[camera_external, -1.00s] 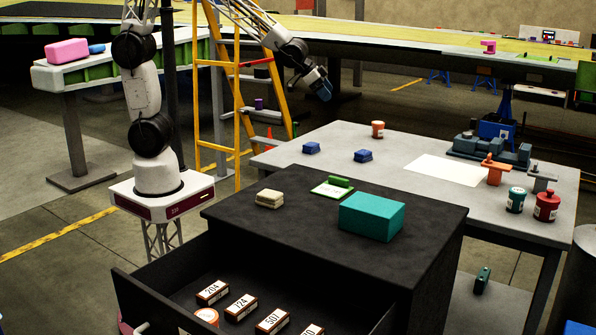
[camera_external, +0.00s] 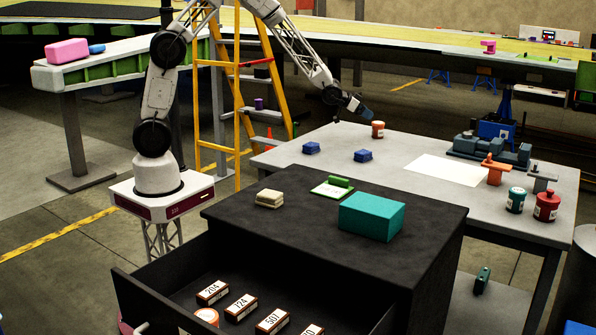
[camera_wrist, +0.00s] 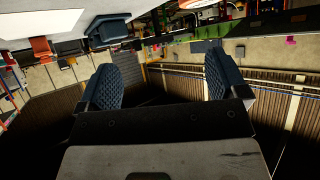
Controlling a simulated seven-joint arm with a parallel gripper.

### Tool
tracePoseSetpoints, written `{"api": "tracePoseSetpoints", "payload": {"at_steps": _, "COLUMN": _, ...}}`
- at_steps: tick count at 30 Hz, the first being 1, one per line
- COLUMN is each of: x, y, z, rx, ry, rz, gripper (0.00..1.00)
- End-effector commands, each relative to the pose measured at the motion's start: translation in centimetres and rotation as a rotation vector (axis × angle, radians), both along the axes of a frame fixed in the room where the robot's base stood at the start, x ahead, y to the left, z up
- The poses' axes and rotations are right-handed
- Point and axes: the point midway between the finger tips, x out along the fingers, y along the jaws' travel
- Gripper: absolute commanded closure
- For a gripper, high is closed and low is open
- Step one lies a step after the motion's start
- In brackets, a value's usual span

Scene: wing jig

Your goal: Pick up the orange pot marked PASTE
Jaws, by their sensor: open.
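An orange pot (camera_external: 378,129) with a pale label stands upright on the far part of the grey table (camera_external: 330,140); its lettering is too small to read. My gripper (camera_external: 368,113) appears just above and left of this pot in the external view, not visibly touching it. In the wrist view my gripper (camera_wrist: 168,85) has its two dark ridged fingers wide apart with nothing between them.
Two blue blocks (camera_external: 362,155) lie on the table near the pot. A white sheet (camera_external: 447,170), blue-grey vise (camera_external: 490,150), orange stand (camera_external: 494,170), green pot (camera_external: 516,200) and red pot (camera_external: 546,206) are farther right. A yellow ladder (camera_external: 236,90) stands behind the arm.

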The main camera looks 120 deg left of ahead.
Motion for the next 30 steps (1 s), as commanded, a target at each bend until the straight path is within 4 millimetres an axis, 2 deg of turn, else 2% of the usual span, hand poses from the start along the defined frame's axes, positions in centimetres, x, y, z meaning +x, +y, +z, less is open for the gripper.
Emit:
{"api": "tracePoseSetpoints", "payload": {"at_steps": 1, "x": -0.7, "y": 1.5, "z": -0.9, "rx": 0.004, "ry": -0.01, "rz": 0.01, "gripper": 0.08}}
{"api": "tracePoseSetpoints", "payload": {"at_steps": 3, "x": -1.4, "y": 2.9, "z": -2.0, "rx": 0.01, "ry": -0.024, "rz": 0.019, "gripper": 0.08}}
{"api": "tracePoseSetpoints", "payload": {"at_steps": 9, "x": -2.6, "y": 5.2, "z": -3.3, "rx": 0.021, "ry": -0.048, "rz": 0.032, "gripper": 0.08}}
{"api": "tracePoseSetpoints", "payload": {"at_steps": 22, "x": -2.6, "y": 5.4, "z": -3.5, "rx": 0.023, "ry": -0.051, "rz": 0.032, "gripper": 0.08}}
{"api": "tracePoseSetpoints", "payload": {"at_steps": 30, "x": -1.8, "y": 6.2, "z": -4.1, "rx": 0.022, "ry": -0.05, "rz": 0.033, "gripper": 0.08}}
